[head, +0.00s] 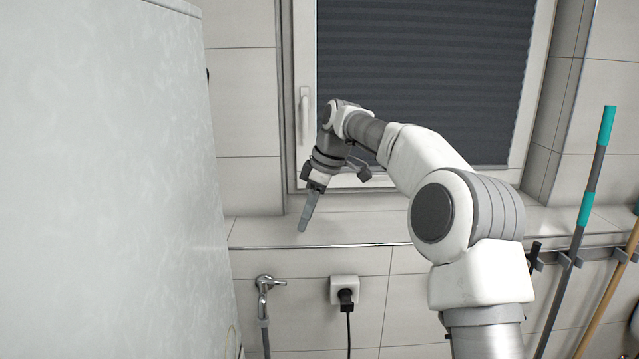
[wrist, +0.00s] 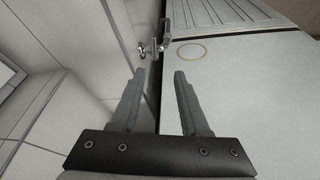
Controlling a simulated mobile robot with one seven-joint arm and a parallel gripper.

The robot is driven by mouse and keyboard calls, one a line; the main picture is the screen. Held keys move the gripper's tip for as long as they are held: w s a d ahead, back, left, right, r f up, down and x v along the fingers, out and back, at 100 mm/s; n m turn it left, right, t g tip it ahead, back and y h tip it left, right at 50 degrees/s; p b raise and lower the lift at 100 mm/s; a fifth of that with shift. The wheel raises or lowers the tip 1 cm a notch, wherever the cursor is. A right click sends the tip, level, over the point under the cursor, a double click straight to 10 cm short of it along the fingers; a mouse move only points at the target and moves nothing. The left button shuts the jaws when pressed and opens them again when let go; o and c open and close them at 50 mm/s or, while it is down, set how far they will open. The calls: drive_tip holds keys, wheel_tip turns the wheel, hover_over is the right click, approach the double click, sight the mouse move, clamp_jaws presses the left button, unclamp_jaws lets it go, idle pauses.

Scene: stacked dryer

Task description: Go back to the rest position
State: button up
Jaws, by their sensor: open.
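My gripper (head: 309,211) hangs from the arm in front of the window, pointing down and slightly left in the head view. In the wrist view my gripper (wrist: 160,82) shows two grey fingers standing apart with nothing between them. It touches nothing that I can see. The side of a large pale appliance (head: 110,180) stands to its left in the head view, with a gap between them. A pale panel with a faint ring mark (wrist: 192,51) lies beyond the fingers in the wrist view.
Below the gripper are a wall tap (head: 265,284) and a socket with a plugged cable (head: 345,293). A tiled ledge (head: 380,227) runs under the window (head: 425,75). Teal-and-grey and wooden poles (head: 583,215) hang at the right.

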drive_tip(key=s+d+r+m+t+h, duration=0.1)
drive_tip(key=s+d+r+m+h, duration=0.25)
drive_tip(key=s, duration=0.65)
drive_tip(key=s+d+r+m+t, duration=0.25)
drive_tip(key=s+d+m, duration=0.35)
drive_tip(key=s, duration=0.5)
drive_tip(key=s+d+f+m, duration=0.3)
drive_tip(key=s+d+f, duration=0.1)
drive_tip(key=s, duration=0.4)
drive_tip(key=s+d+f+m+t, duration=0.1)
drive_tip(key=s+d+f+m, duration=0.2)
drive_tip(key=s, duration=0.5)
drive_tip(key=shift+s+d+f, duration=0.2)
drive_tip(key=shift+d+f, duration=0.15)
drive_tip(key=shift+d, duration=0.15)
